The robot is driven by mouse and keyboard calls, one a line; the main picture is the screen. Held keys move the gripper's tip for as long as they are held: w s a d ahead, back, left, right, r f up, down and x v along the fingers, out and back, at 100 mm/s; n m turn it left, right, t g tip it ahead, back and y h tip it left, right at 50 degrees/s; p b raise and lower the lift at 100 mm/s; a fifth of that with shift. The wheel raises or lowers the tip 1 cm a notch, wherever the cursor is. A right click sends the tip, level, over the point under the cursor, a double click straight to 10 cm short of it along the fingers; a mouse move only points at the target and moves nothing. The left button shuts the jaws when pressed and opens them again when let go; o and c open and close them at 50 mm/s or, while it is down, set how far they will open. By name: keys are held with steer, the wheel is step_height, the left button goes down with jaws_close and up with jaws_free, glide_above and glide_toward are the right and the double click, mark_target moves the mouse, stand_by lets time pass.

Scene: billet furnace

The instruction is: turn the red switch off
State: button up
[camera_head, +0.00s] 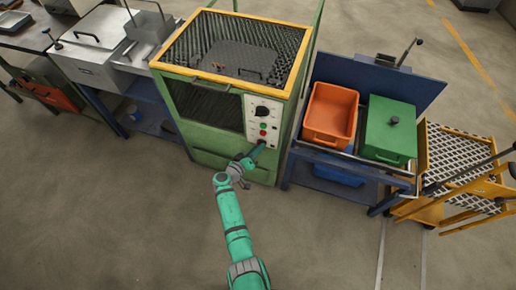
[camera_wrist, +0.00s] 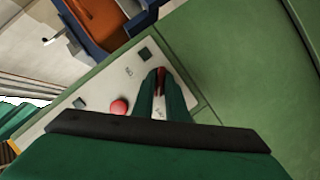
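The furnace (camera_head: 214,132) is green with a yellow top frame. Its pale control panel (camera_head: 250,104) is at the right of the front and also shows in the wrist view (camera_wrist: 100,88). My gripper (camera_head: 262,147) is at the panel's lower part, below the red button (camera_head: 263,125) and the green button (camera_head: 263,133). In the wrist view my gripper (camera_wrist: 160,73) has its two green fingers a little apart. A dark red piece (camera_wrist: 160,80), possibly the red switch, shows between the fingertips. Contact with it is unclear. A round red button (camera_wrist: 119,106) lies left of the fingers.
A black knob (camera_head: 262,111) sits above the buttons. A blue cart (camera_head: 318,170) with an orange bin (camera_head: 331,112) and a green box (camera_head: 390,128) stands close on the right. A yellow trolley (camera_head: 424,207) is farther right. The floor (camera_head: 120,220) in front is clear.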

steer(key=shift+o, duration=1.2)
steer(key=v, duration=1)
steer(key=shift+s+a, duration=0.15)
steer(key=shift+s, duration=0.2)
